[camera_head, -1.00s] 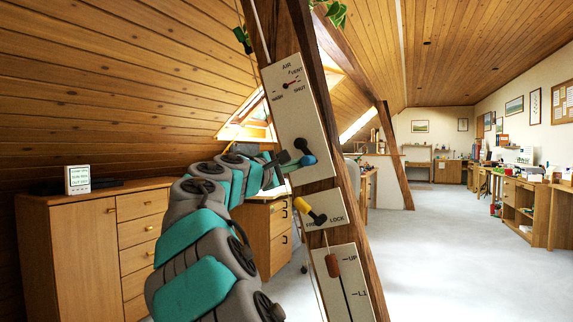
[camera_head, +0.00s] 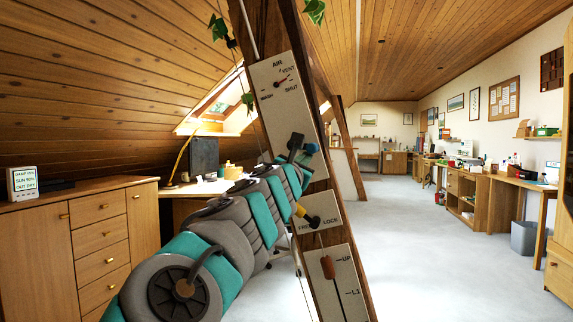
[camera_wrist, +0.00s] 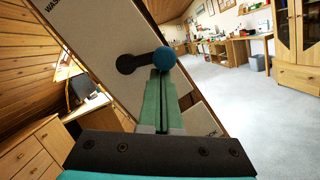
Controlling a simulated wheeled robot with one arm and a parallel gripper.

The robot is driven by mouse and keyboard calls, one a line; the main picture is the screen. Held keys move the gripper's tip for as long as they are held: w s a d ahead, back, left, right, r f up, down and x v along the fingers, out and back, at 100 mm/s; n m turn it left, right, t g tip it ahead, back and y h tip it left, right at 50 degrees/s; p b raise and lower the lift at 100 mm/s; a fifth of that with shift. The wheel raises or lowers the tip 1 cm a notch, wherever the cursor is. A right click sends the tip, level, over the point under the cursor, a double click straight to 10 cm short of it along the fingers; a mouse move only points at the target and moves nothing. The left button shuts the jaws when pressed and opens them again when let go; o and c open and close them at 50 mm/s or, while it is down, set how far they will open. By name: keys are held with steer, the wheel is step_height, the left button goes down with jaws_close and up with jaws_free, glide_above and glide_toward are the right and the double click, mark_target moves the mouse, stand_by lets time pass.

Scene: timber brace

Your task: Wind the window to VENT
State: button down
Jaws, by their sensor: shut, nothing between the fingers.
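The AIR panel (camera_head: 289,108) is on the slanted timber brace (camera_head: 300,45). Its dial (camera_head: 279,81) has a red pointer toward the right, seemingly between VENT and SHUT; the exact reading is too small to tell. Below it is a black crank with a blue knob (camera_head: 312,149); in the wrist view the knob (camera_wrist: 164,58) is right of the dark hub (camera_wrist: 125,63). My gripper (camera_wrist: 162,75) is shut and empty, its green fingertips just below the knob in the picture; I cannot tell whether they touch. The roof window (camera_head: 217,104) shows behind the brace, at left.
Below are a FREE/LOCK panel (camera_head: 319,213) with a yellow-tipped lever and a panel with a red-brown slider (camera_head: 327,267) marked UP and L1. A wooden cabinet (camera_head: 30,250) is at left. Open floor (camera_head: 440,260) lies to the right. Ivy (camera_head: 218,27) hangs near the brace.

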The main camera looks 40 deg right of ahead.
steer(key=n, duration=0.1)
steer(key=r+n+t+b, duration=0.1)
steer(key=n, duration=0.1)
steer(key=s+r+n, duration=0.1)
steer(key=n, duration=0.1)
steer(key=shift+d+t+y+b, duration=0.3)
steer(key=shift+d+y+b, duration=0.05)
steer(key=shift+y+b, duration=0.05)
step_height(320, 180, up, 2)
steer(key=n+t+y, duration=0.1)
steer(key=n, duration=0.3)
steer(key=shift+w+a+n, duration=0.1)
steer(key=shift+n, duration=0.2)
steer(key=shift+r, duration=0.1)
